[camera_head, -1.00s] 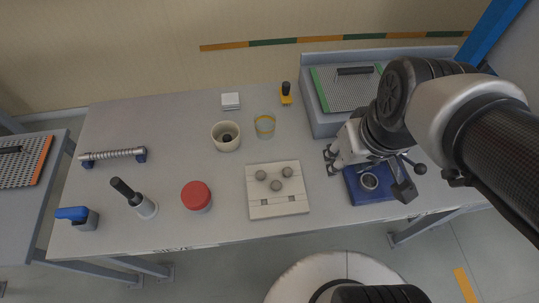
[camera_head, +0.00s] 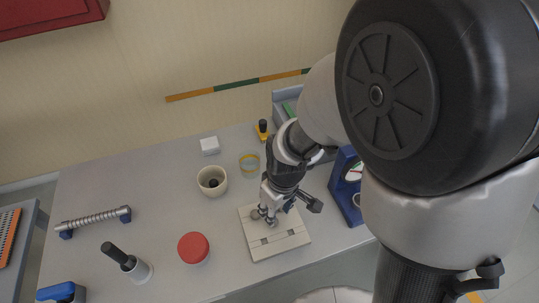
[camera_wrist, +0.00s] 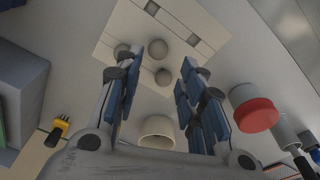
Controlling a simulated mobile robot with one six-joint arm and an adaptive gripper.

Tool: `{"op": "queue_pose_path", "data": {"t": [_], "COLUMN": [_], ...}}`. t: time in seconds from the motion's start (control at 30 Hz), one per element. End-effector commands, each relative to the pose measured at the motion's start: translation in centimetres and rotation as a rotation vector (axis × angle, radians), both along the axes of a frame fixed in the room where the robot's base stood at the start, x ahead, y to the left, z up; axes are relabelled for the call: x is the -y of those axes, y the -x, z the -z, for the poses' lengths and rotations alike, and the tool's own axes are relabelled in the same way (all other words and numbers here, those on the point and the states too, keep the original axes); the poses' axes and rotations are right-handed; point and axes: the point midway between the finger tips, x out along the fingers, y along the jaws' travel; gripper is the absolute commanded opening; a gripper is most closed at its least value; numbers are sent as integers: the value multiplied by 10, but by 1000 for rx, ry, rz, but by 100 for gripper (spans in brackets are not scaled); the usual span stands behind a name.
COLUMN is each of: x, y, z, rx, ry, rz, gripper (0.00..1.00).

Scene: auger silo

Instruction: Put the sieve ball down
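The pale board (camera_head: 287,241) lies on the table in the head view, with my gripper (camera_head: 264,214) low over its back left part. My gripper partly hides the balls in the head view.

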Motion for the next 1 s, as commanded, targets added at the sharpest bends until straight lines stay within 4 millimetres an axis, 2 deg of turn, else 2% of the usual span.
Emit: {"op": "queue_pose_path", "data": {"t": [0.03,0.1,0.37,0.7,0.93,1.0], "x": [0,-1,-2,-3,-4,-4], "y": [0,-1,-3,-9,-10,-10], "z": [13,22,35,81,81,81], "rx": [-3,-4,-1,-2,0,0], "ry": [1,0,1,0,0,0], "rz": [0,1,1,1,1,1], "gripper": [36,36,36,36,36,32]}}
